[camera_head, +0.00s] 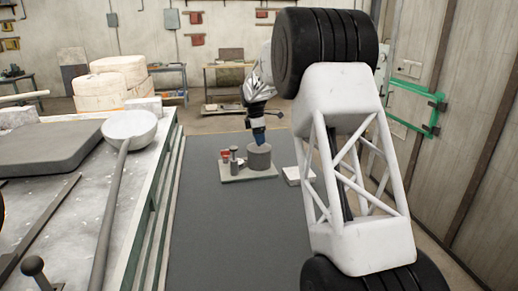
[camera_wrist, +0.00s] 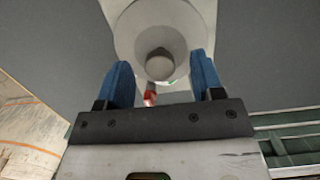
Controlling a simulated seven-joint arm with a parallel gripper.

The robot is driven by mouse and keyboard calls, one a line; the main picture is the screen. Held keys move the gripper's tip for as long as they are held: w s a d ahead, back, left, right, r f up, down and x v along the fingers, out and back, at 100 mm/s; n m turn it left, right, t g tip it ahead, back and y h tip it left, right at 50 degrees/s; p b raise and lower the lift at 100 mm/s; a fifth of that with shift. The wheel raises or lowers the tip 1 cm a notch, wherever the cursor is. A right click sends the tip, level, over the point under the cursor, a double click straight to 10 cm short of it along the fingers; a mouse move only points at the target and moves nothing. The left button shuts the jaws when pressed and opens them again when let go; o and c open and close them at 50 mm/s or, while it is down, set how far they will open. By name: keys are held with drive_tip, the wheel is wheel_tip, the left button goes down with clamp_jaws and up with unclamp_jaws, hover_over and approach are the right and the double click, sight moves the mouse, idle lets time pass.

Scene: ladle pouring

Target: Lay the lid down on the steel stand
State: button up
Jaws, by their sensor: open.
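My gripper (camera_head: 259,138) points down at the far end of the dark floor mat, just above a grey cylinder (camera_head: 258,159). In the wrist view my blue fingers (camera_wrist: 161,82) are spread apart, with nothing held between them. Ahead of them is a pale round piece with a darker round centre (camera_wrist: 160,64), which looks like the lid with its knob. Whether the fingertips touch it I cannot tell. A low pale block (camera_head: 292,176) just right of the cylinder may be the steel stand; its top is partly hidden by my arm.
The cylinder stands on a light board (camera_head: 246,174) with small posts and a red piece (camera_head: 225,155). A workbench with a long-handled ladle (camera_head: 130,128) is on the left. The dark mat (camera_head: 225,235) is clear in front. A wall is on the right.

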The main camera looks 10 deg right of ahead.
drive_tip(key=shift+d+f, duration=0.15)
drive_tip(key=shift+f, duration=0.8)
clamp_jaws()
drive_tip(key=shift+r, duration=0.2)
drive_tip(key=shift+r, duration=1.3)
drive_tip(key=shift+s+r, duration=0.1)
drive_tip(key=shift+r, duration=0.3)
drive_tip(key=s+r, duration=0.1)
drive_tip(key=s, duration=1.4)
drive_tip(key=shift+s+a+r, duration=0.15)
drive_tip(key=shift+s+a, duration=0.1)
drive_tip(key=shift+s, duration=0.15)
